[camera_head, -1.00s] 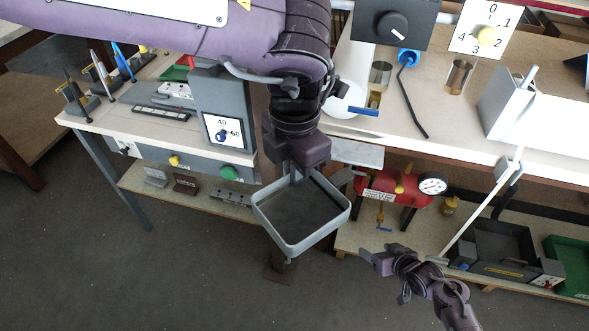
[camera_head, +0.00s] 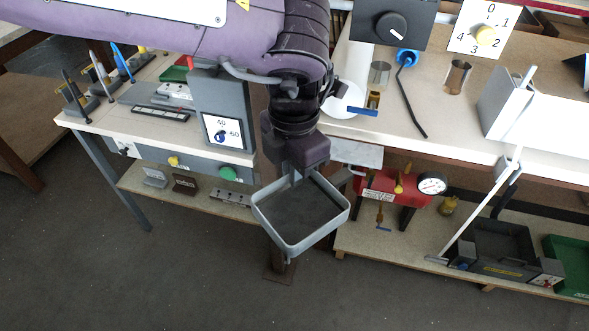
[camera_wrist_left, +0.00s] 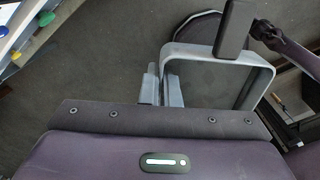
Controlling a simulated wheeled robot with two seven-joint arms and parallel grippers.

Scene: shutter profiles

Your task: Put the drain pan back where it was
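The drain pan (camera_head: 300,211) is a shallow square grey tray with a light rim and a dark floor. My left gripper (camera_head: 293,175) points down and is shut on its far rim. The pan hangs over the floor in front of the bench, slightly tilted in the head view. In the left wrist view the pan's light rim (camera_wrist_left: 220,58) shows beyond the wrist, partly behind a dark finger. My right gripper is out of the head view. A dark and purple arm part (camera_wrist_left: 275,38) at the upper right of the left wrist view looks like my right arm; its fingers are unclear.
A red tank (camera_head: 393,187) with a gauge stands on the low shelf right of the pan. A dark tray (camera_head: 500,245) and a green bin (camera_head: 570,262) are farther right. A panel with a green knob (camera_head: 229,173) is at left. The floor in front is clear.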

